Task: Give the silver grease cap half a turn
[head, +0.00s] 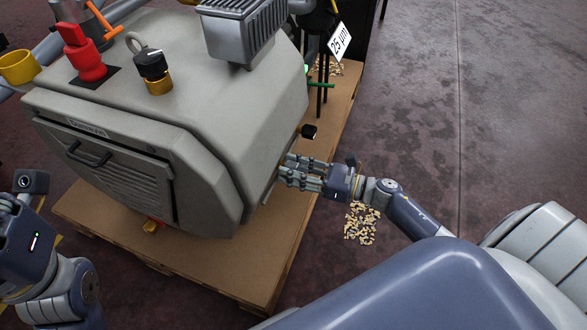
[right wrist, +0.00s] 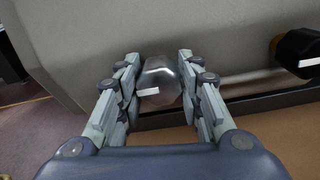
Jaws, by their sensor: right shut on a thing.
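The silver grease cap (right wrist: 159,84) is on the lower side of the grey machine housing and carries a white mark across its face. My right gripper (right wrist: 158,88) is shut on it, with one finger on each side. In the head view my right gripper (head: 284,172) reaches in from the right against the machine's right flank, and the cap is hidden there. My left arm shows at the lower left of the head view, but its fingers are not seen.
The grey machine (head: 225,120) stands on a cardboard-brown pallet (head: 205,262). A black knob (right wrist: 298,50) with a white mark sits right of the cap; it also shows in the head view (head: 309,131). Loose pellets (head: 361,222) lie on the floor below my right arm. Floor to the right is clear.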

